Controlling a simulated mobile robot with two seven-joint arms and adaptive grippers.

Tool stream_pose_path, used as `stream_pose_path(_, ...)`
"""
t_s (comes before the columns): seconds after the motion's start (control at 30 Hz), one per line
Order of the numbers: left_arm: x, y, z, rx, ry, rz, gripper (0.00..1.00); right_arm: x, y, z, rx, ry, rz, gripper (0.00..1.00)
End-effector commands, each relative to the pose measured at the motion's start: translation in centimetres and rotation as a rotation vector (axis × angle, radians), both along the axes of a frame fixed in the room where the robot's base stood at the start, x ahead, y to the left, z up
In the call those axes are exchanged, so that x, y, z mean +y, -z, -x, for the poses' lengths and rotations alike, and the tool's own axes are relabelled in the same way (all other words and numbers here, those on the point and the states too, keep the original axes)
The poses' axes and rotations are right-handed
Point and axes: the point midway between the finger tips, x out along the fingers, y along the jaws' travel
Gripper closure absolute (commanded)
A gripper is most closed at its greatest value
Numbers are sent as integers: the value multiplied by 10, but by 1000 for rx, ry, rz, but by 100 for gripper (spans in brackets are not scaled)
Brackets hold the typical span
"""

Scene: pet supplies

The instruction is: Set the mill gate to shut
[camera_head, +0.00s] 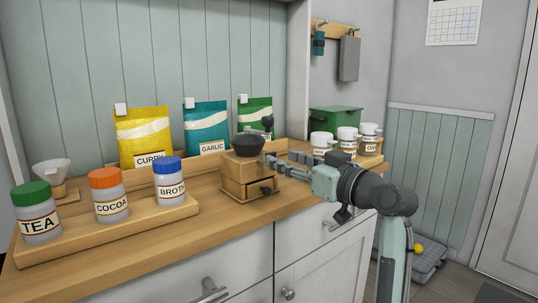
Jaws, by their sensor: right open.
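The mill (234,182) is a small wooden box with a black bowl-shaped hopper on top and a drawer with a dark knob in its front. It stands upright on the wooden counter. A dark crank with a knob (267,122) rises at its upper right. I cannot make out the gate or its setting; it is too small or hidden. My right gripper (275,166) is open and empty, with its fingertips close to the right side of the mill. I cannot tell whether they touch it. My left gripper is not in view.
A wooden tray (110,236) holds jars labelled TEA, COCOA and BROTH at the left front. Yellow, teal and green bags (205,122) stand behind the mill. White-lidded jars (347,138) and a green box (335,119) stand right, behind my arm. Bare counter (220,222) lies in front.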

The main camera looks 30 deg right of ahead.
Motion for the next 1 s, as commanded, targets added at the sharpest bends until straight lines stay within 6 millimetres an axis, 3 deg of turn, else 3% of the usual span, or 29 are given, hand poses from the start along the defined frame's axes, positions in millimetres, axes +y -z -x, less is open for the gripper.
stream_pose_path(0.23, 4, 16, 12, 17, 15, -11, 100, 3, 0, -33, 2, -2, -2, 55)
stream_pose_path(0.6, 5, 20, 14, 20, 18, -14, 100, 4, 1, -39, 2, -1, 0, 56)
stream_pose_path(0.93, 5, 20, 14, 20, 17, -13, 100, 4, 1, -39, 3, -1, 0, 97)
stream_pose_path(1.0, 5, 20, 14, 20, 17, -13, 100, 4, 1, -39, 3, -1, 0, 100)
